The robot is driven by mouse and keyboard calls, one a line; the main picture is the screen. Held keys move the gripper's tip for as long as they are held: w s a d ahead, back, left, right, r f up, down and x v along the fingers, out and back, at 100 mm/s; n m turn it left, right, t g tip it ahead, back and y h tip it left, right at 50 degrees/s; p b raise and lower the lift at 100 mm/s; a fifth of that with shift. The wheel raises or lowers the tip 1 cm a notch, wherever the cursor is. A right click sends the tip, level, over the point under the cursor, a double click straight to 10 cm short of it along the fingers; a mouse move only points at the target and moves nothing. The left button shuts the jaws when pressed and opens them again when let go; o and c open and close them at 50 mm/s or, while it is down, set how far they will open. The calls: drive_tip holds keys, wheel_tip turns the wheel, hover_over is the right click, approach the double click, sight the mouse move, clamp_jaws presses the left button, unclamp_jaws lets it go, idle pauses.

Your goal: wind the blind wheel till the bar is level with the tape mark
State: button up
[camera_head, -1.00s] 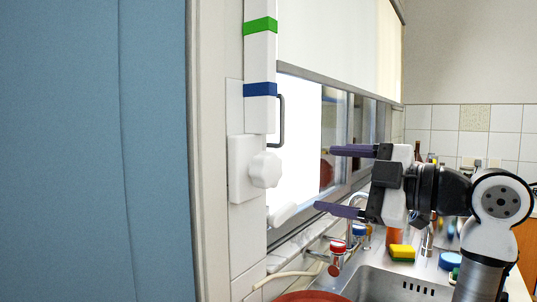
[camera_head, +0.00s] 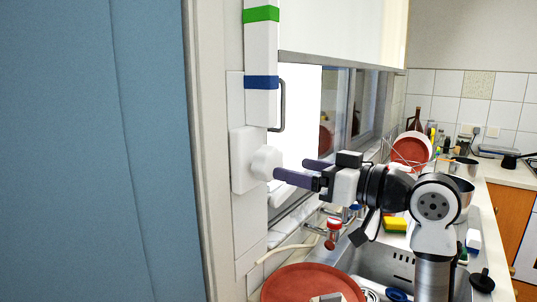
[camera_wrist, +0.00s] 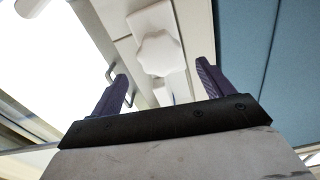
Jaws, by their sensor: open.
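The blind wheel (camera_head: 265,163) is a white lobed knob on a white wall plate; it also shows in the wrist view (camera_wrist: 160,53). The white blind (camera_head: 340,28) hangs over the window, with its grey bar (camera_head: 345,63) along the bottom. The strip beside it carries a green tape mark (camera_head: 261,14) and a blue tape mark (camera_head: 262,82). The bar's near end sits between the two in height. My gripper (camera_head: 290,169), with purple fingers, is open and empty, pointing at the wheel. In the wrist view, the wheel lies ahead between the fingertips (camera_wrist: 162,70); contact cannot be told.
A grey handle (camera_head: 282,107) stands out from the window frame just above the wheel. Below are a red-topped tap (camera_head: 333,225), a sink (camera_head: 385,262) and a red-brown round dish (camera_head: 310,284). A blue panel (camera_head: 90,150) fills the left side.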

sight(275, 165)
drive_tip(key=p+x, duration=0.2)
drive_tip(key=x, duration=0.5)
drive_tip(key=shift+w+a, duration=0.2)
drive_tip(key=shift+a, duration=0.05)
drive_tip(key=shift+c, duration=0.4)
drive_tip(key=c, duration=0.9)
drive_tip(key=shift+f+n+b, duration=0.1)
drive_tip(key=shift+n+b, duration=0.3)
drive_tip(key=shift+b, duration=0.1)
drive_tip(key=n+b, duration=0.3)
drive_tip(key=shift+f+n, duration=0.1)
drive_tip(key=shift+n, duration=0.2)
drive_tip(key=n+b, duration=0.3)
drive_tip(key=shift+s, duration=0.1)
drive_tip(key=shift+n+b, duration=0.8)
drive_tip(key=shift+n, duration=0.9)
